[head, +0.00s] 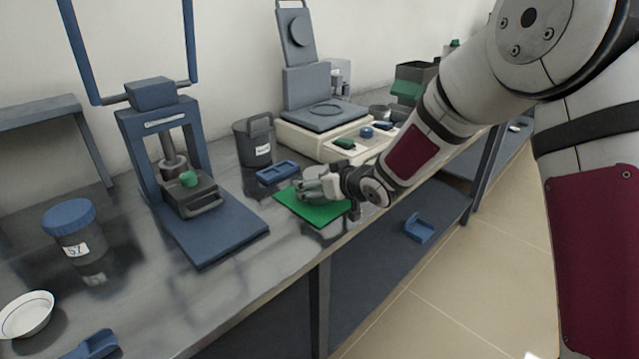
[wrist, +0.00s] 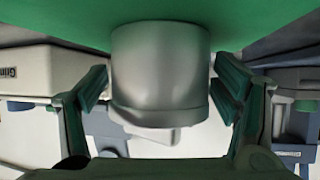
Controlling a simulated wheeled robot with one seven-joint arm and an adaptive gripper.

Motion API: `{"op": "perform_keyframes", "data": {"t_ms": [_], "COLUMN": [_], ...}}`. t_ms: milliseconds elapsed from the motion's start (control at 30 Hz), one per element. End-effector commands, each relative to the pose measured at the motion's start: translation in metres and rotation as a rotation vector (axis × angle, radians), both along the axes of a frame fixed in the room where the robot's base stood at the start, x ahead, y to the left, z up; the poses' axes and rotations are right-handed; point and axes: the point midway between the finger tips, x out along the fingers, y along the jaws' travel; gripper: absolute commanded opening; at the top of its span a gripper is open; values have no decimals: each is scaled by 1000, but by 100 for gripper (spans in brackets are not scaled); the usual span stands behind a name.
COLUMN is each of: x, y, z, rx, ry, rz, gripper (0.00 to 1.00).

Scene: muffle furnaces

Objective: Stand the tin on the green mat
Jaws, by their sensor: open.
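The tin (wrist: 160,75) is a plain silvery-grey cylinder. In the wrist view it stands between my two fingers with its base against the green mat (wrist: 55,18), and I see no gap there. The mat also shows in the head view (head: 322,214), flat on the bench. My gripper (head: 318,188) is low over the mat. In the wrist view my gripper (wrist: 163,85) is open, one finger on each side of the tin, with a gap beside each. In the head view my gripper largely hides the tin.
Behind the mat are a blue tray (head: 278,172), a dark labelled mug (head: 253,142) and a cream machine (head: 322,143). A blue press (head: 215,232) stands left. Further left are a blue-lidded jar (head: 72,228) and a white bowl (head: 25,315). The bench's front edge runs close to the mat.

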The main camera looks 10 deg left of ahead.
Motion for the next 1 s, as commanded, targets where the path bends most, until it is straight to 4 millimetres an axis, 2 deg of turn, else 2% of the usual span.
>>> {"op": "perform_keyframes", "data": {"t_ms": [167,700,1000], "x": [-1,-67,-80], "y": [-1,-59,-69], "z": [6,54,61], "rx": [-1,0,0], "ry": [-1,-1,0], "rz": [0,-2,0], "gripper": [82,82,82]}}
